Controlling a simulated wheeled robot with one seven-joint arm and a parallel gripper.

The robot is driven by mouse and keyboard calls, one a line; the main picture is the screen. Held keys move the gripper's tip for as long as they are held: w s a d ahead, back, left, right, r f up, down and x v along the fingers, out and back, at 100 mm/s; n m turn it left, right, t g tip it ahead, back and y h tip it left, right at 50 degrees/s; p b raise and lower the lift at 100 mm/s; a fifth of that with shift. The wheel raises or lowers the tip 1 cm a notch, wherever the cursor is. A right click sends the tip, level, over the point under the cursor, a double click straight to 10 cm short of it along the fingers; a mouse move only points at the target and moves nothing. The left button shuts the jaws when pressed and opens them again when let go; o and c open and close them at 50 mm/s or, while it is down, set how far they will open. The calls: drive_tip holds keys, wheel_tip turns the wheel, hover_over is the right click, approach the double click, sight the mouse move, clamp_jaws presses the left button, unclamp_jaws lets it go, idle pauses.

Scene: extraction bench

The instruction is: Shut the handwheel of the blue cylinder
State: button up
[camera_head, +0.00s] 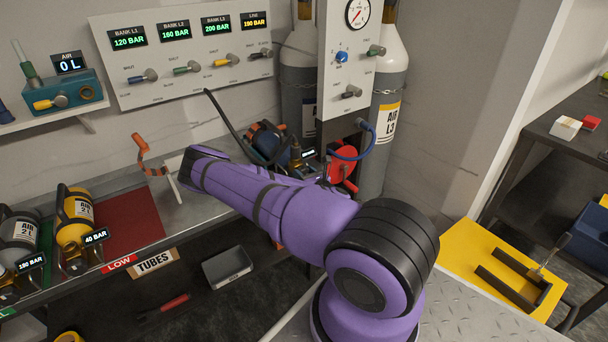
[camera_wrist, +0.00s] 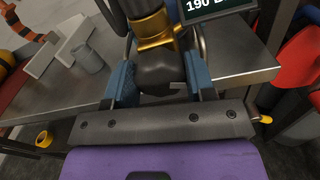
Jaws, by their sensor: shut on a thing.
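The blue cylinder (camera_head: 265,139) lies on the bench at the back, behind my purple arm, partly hidden by it. Its brass valve (camera_head: 296,156) shows beside a small dark display. In the wrist view the brass valve (camera_wrist: 152,38) points toward me, with the black handwheel (camera_wrist: 165,72) at its near end. A display (camera_wrist: 215,8) beside it starts with 190. My gripper (camera_wrist: 162,82) has its blue fingers on both sides of the handwheel and is shut on it.
An orange-handled tool (camera_head: 143,150) stands on the bench left of my arm. Red equipment (camera_head: 344,158) stands close on the right.

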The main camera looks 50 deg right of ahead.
drive_tip(key=m, duration=0.3)
drive_tip(key=shift+d+m, duration=0.1)
drive_tip(key=shift+m, duration=0.3)
drive_tip(key=m, duration=0.4)
drive_tip(key=shift+m, duration=0.3)
drive_tip(key=m, duration=1.1)
drive_tip(key=shift+f, duration=0.1)
drive_tip(key=m, duration=0.8)
drive_tip(key=shift+f, duration=0.1)
drive_tip(key=m, duration=0.4)
drive_tip(key=shift+m, duration=0.3)
drive_tip(key=m, duration=0.4)
drive_tip(key=shift+m, duration=0.3)
drive_tip(key=m, duration=0.4)
drive_tip(key=shift+m, duration=0.3)
drive_tip(key=m, duration=0.4)
drive_tip(key=shift+a, duration=0.2)
drive_tip(key=m, duration=0.5)
drive_tip(key=shift+a, duration=0.1)
